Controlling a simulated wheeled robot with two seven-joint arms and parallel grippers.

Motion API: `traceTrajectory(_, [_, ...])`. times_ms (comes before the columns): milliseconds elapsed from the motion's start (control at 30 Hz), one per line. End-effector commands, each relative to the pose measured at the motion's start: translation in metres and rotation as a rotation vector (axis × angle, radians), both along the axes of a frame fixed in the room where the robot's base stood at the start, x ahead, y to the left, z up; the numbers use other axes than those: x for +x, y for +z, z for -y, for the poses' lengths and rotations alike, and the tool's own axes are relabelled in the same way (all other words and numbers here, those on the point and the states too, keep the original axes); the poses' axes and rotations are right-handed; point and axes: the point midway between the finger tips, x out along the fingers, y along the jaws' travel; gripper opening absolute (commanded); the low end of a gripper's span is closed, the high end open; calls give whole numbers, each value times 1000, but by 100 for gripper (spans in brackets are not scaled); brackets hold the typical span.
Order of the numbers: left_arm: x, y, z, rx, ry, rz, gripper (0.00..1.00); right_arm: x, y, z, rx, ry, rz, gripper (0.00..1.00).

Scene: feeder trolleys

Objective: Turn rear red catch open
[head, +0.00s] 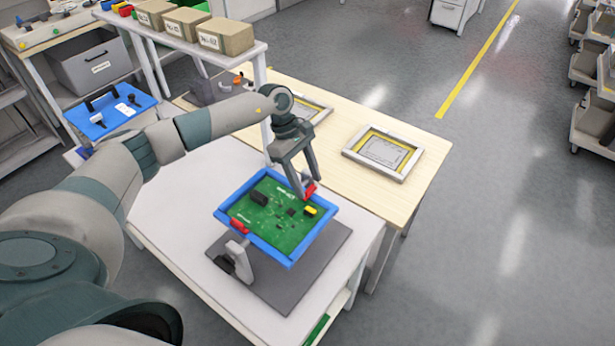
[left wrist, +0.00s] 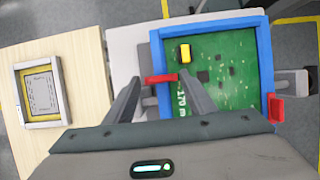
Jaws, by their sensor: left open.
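A green circuit board (head: 285,218) lies in a blue frame (head: 236,193), held tilted above a dark grey base plate (head: 318,268). The rear red catch (head: 309,190) is on the frame's far side. A second red catch (head: 239,226) is on the near side. My left gripper (head: 303,188) is open at the rear catch. In the left wrist view the rear catch (left wrist: 161,78) shows between the tips of the left gripper (left wrist: 160,82), crosswise to the fingers. Whether the fingers touch it I cannot tell. My right gripper is out of view.
Two framed panels lie on the wooden table behind, one at the right (head: 385,152) and one partly behind my arm. A shelf with several cardboard boxes (head: 225,36) and a blue tray (head: 108,112) are at the left.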

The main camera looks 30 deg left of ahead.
Motion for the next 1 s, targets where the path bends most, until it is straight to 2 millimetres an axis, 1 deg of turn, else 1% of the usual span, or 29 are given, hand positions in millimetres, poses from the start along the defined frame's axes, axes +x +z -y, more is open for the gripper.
traceTrajectory(33, [-1,-2,2,-1,-1,-2,50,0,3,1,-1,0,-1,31])
traceTrajectory(200, [-1,-8,3,1,0,-1,50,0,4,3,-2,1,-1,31])
traceTrajectory(433, [-1,-9,3,1,0,0,50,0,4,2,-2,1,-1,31])
traceTrajectory(467, [-1,-9,3,1,0,-1,48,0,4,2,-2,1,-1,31])
traceTrajectory(500, [-1,-9,3,1,0,-1,38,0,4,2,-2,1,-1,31])
traceTrajectory(567, [-1,-9,3,1,0,-1,24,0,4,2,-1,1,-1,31])
traceTrajectory(600, [-1,-9,3,1,0,-1,14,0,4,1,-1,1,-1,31])
traceTrajectory(633, [-1,-9,3,1,0,-1,9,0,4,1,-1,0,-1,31])
traceTrajectory(1000, [-1,-10,3,1,30,1,9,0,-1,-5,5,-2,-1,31])
